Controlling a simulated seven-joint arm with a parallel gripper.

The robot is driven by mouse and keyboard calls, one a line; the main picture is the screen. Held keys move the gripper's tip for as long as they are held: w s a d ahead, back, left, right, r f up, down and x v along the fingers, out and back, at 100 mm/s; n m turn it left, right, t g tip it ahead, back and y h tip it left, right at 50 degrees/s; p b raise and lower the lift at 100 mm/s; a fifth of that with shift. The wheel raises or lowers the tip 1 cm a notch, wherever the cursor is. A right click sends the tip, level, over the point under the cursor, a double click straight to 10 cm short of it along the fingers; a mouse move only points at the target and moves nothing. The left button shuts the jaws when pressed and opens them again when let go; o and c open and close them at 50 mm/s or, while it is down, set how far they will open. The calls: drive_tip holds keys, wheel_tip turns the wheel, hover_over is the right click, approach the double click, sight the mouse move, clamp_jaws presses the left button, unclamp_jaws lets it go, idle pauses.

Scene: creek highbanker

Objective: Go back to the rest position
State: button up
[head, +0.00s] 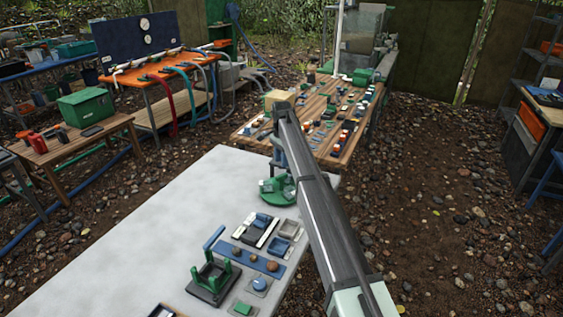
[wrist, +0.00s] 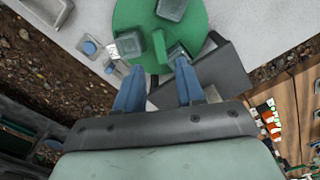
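My gripper (wrist: 158,68) shows its two blue fingers spread apart in the wrist view, with nothing held between them. The fingertips are over or beside a round green plate (wrist: 190,25), which carries grey blocks and an upright green tab. I cannot tell whether the fingertips touch any of these. In the head view my gripper (head: 279,158) points down at the far end of the pale table, just above the green plate (head: 270,199). My arm hides part of this area.
The pale table (head: 110,255) has free room at left. A black-and-green stand (head: 213,278), a blue strip with round pieces (head: 258,262) and small trays (head: 289,229) stand near my arm. A wooden table (head: 325,150) with many small parts lies beyond. Stony ground is at right.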

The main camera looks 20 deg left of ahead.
idle(0.3)
